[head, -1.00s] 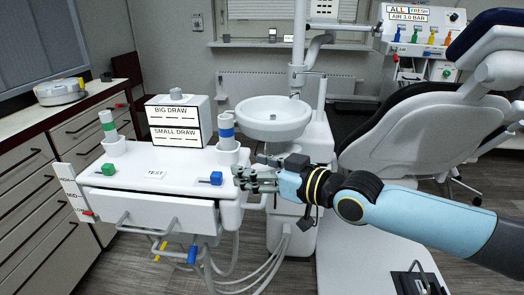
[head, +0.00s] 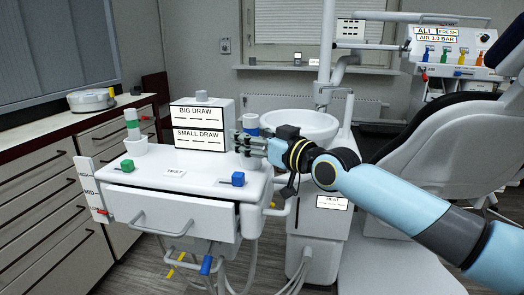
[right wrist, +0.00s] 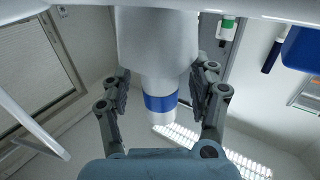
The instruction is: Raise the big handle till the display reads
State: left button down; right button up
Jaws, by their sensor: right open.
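The blue-banded white handle (head: 251,121) stands in a holder at the right rear of the white tray unit. It also shows in the right wrist view (right wrist: 160,103), with the white holder cup (right wrist: 157,40) above it in the picture. My right gripper (head: 243,146) is open, with its fingers on either side of the holder and handle; I cannot tell whether they touch. A green-banded handle (head: 132,124) stands in a cup at the tray's left. The display (head: 199,127) reads BIG DRAW and SMALL DRAW, with only dashes under each. My left gripper is not in view.
A green knob (head: 127,165) and a blue knob (head: 238,179) sit at the tray's front. A grey bar handle (head: 165,222) fronts the drawer below. A white basin (head: 305,125) is behind my right gripper, and a dental chair (head: 455,140) is at right.

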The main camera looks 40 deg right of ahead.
aim_at(257, 121)
jog(key=shift+w, duration=0.1)
grip_shut()
dwell(0.4)
jog(key=shift+r+p, duration=1.85)
jog(key=shift+r, duration=0.15)
